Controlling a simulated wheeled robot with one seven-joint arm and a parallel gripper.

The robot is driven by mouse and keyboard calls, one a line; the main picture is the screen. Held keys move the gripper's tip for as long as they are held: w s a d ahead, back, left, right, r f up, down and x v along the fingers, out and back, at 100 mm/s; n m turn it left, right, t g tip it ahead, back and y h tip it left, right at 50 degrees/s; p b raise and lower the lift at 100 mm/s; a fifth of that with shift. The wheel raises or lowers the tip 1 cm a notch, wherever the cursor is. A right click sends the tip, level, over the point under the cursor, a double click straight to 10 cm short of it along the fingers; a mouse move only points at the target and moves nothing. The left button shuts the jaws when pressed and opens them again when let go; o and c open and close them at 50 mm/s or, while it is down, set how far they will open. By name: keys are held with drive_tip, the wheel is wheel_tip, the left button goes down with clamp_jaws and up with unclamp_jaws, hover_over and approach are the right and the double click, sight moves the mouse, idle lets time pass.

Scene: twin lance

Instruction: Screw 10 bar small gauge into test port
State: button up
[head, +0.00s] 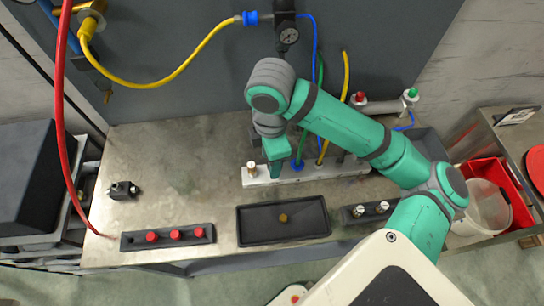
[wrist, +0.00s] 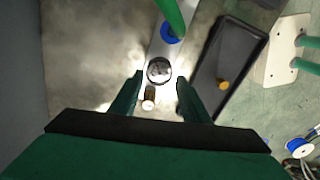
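My gripper (head: 276,172) points down over the silver manifold bar (head: 318,173), which carries the ports. In the wrist view my gripper (wrist: 159,78) has its two green fingers apart. A small round dark-faced gauge (wrist: 159,70) lies between the fingertips, with a narrow gap showing on each side. It seems to sit on the manifold (wrist: 158,48), but its lower end is hidden. In the head view my gripper hides it. A brass and white fitting (wrist: 149,97) stands beside the gauge; it shows at the manifold's left end (head: 251,169).
A black tray (head: 255,236) holds a brass piece (head: 283,218). A rack (head: 130,243) with red caps (head: 175,235) stands left, another with silver-topped parts (head: 382,207) right. The bench's left part is mostly clear.

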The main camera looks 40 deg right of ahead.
drive_tip(key=shift+d, duration=0.1)
drive_tip(key=n, duration=0.2)
drive_tip(key=shift+s+d+n, duration=0.1)
drive_tip(key=shift+n, duration=0.3)
drive_tip(key=n, duration=0.4)
drive_tip(key=shift+s+d, duration=0.1)
drive_tip(key=shift+d, duration=0.1)
drive_tip(key=n, duration=0.7)
drive_tip(key=shift+s+d, duration=0.15)
drive_tip(key=shift+d, duration=0.05)
drive_tip(key=n, duration=0.5)
drive_tip(key=shift+s+d, duration=0.15)
drive_tip(key=shift+d, duration=0.05)
drive_tip(key=n, duration=0.6)
drive_tip(key=shift+s+d, duration=0.15)
drive_tip(key=shift+d, duration=0.05)
